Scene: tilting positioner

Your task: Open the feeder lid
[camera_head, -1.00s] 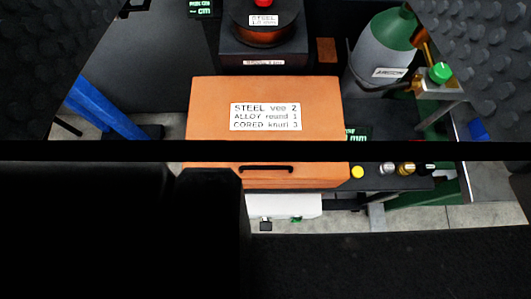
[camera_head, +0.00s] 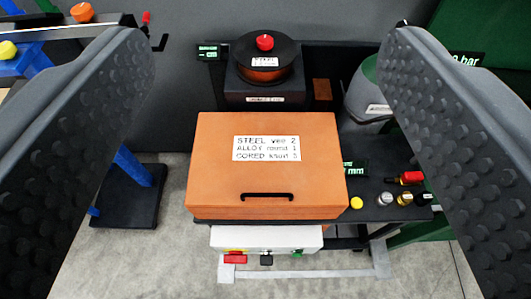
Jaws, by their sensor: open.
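The feeder lid (camera_head: 216,176) is an orange panel with a white label reading STEEL vee 2, ALLOY round 1, CORED knurl 3. It lies closed on the orange feeder box (camera_head: 260,211). A black bar handle (camera_head: 266,195) sits near the lid's front edge. My gripper (camera_head: 265,130) is open, with one dark, studded finger at each side of the view. The lid shows between the fingers, and neither finger appears to touch it or the handle.
Behind the feeder stands a wire spool (camera_head: 264,60) with a red knob. At right are a grey cylinder (camera_head: 370,85) and small knobs, including a yellow one (camera_head: 356,203), on a dark shelf. A white box (camera_head: 262,240) with switches is below. A blue post (camera_head: 133,166) stands left.

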